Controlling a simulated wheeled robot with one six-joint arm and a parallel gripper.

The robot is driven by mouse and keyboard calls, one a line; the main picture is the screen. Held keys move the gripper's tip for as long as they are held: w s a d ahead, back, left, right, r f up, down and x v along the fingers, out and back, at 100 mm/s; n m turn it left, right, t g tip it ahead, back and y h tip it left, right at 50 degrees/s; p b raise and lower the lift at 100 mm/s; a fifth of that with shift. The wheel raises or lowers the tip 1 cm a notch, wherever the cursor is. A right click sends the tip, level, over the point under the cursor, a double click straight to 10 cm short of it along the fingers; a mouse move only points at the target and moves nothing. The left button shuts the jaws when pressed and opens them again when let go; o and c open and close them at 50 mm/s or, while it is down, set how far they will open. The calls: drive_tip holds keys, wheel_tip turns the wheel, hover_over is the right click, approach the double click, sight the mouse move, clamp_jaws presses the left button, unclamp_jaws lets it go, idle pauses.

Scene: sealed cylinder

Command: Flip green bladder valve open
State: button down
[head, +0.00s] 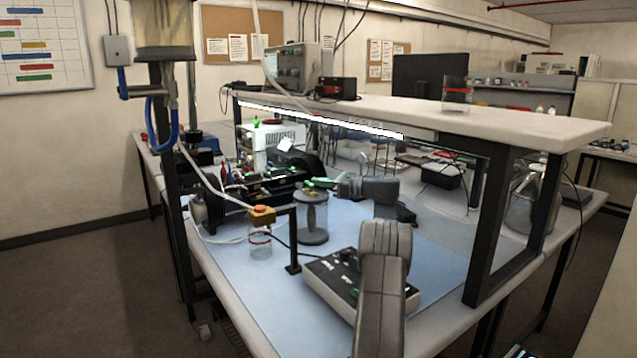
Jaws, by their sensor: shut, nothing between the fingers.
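A clear sealed cylinder (313,217) with a dark grey base and lid stands upright on the blue mat. Small green parts (309,186), which look like the green valve, sit on top of it. My gripper (336,187) reaches in from the right at about the height of the cylinder's top. It is shut and empty, close beside the green parts. At this size I cannot tell whether it touches them or which way the valve lever points.
A black-topped control box (345,284) lies beneath my arm. An orange-topped jar (261,240) on a black stand is left of the cylinder. Black equipment (268,185) crowds behind it. A raised shelf (430,112) spans above. The blue mat (235,280) is clear at front left.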

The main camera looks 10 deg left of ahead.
drive_tip(key=s+d, duration=0.1)
drive_tip(key=d, duration=1.2)
drive_tip(key=shift+s+d+b, duration=0.2)
drive_tip(key=shift+d+b, duration=0.05)
drive_tip(key=shift+b, duration=0.2)
drive_tip(key=shift+a, duration=0.15)
